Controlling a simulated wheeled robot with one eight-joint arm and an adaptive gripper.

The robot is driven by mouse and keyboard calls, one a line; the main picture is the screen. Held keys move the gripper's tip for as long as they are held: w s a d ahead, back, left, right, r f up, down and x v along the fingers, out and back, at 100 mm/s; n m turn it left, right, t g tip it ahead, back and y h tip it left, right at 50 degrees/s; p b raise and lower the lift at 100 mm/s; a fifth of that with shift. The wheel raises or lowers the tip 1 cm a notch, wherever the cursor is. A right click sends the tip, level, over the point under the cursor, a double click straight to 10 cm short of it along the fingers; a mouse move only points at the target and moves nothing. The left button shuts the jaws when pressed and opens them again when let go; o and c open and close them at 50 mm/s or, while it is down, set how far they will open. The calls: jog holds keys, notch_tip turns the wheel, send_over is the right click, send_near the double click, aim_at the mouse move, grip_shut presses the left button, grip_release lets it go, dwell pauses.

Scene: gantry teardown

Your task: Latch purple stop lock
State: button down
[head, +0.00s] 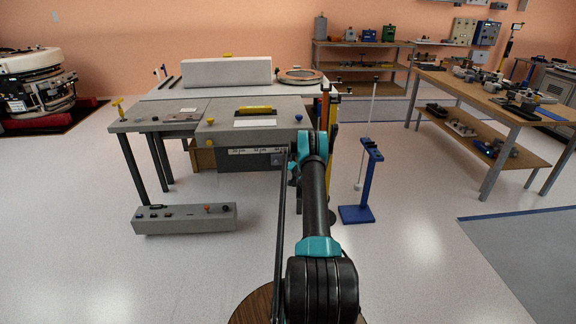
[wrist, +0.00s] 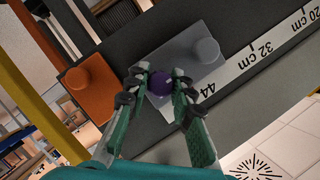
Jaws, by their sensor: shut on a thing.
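The purple stop lock (wrist: 160,82) is a round purple knob at the edge of a grey plate, seen in the wrist view. My gripper (wrist: 160,92) has its two green-and-black fingers on either side of the knob, shut on it. In the head view my arm reaches forward to the right end of the gantry table's front, and the gripper (head: 292,166) is largely hidden behind the arm. The purple knob cannot be made out in the head view.
A centimetre scale (wrist: 262,57) runs along the rail. A blue stand (head: 366,185) is right of my arm; a grey control box (head: 185,219) lies on the floor at left.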

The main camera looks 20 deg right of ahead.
dwell(0.3)
jog(key=c, duration=1.3)
grip_release()
jog(key=v, duration=1.2)
jog(key=shift+d, duration=0.1)
